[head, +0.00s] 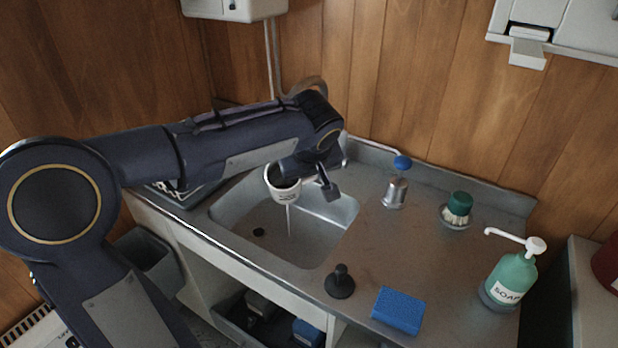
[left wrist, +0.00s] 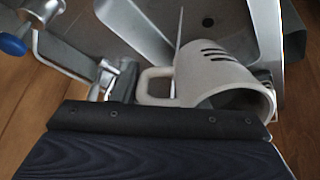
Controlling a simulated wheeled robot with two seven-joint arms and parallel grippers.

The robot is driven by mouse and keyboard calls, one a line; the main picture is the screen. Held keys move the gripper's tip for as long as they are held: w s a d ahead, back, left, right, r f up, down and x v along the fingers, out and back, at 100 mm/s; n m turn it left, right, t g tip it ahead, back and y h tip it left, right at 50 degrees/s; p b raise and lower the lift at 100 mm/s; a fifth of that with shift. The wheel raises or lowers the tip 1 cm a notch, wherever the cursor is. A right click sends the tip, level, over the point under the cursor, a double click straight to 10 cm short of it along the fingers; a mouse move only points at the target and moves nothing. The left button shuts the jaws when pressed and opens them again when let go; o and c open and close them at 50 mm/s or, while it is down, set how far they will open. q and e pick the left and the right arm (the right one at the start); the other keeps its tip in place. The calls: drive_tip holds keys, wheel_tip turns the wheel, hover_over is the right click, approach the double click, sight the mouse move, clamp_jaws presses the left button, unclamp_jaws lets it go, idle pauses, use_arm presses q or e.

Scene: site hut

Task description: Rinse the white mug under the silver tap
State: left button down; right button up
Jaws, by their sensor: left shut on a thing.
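My right gripper is out of view.
A black plug (head: 340,284), a blue sponge (head: 398,310), a green-topped brush (head: 458,205) and a soap bottle (head: 511,278) stand right of the basin. A grey bin (head: 150,255) is at the lower left. The counter's middle is clear.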

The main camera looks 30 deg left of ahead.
use_arm(q)
drive_tip(key=w+a+f+p, duration=0.2)
drive_tip(key=w+a, duration=0.3)
drive_tip(key=w, duration=0.3)
drive_tip(key=shift+w+a+p, duration=0.15)
drive_tip(key=shift+w+p, duration=0.15)
drive_tip(key=shift+w, duration=0.05)
idle(0.8)
drive_tip(key=shift+w+d, duration=0.3)
drive_tip(key=shift+d, duration=0.2)
drive_tip(key=shift+a, duration=0.1)
drive_tip(key=shift+s+a+b, duration=0.3)
drive_tip(key=shift+a+b, duration=0.05)
drive_tip(key=shift+a, duration=0.05)
drive_tip(key=shift+d, duration=0.15)
drive_tip(key=shift+w+d, duration=0.3)
drive_tip(key=shift+d, duration=0.05)
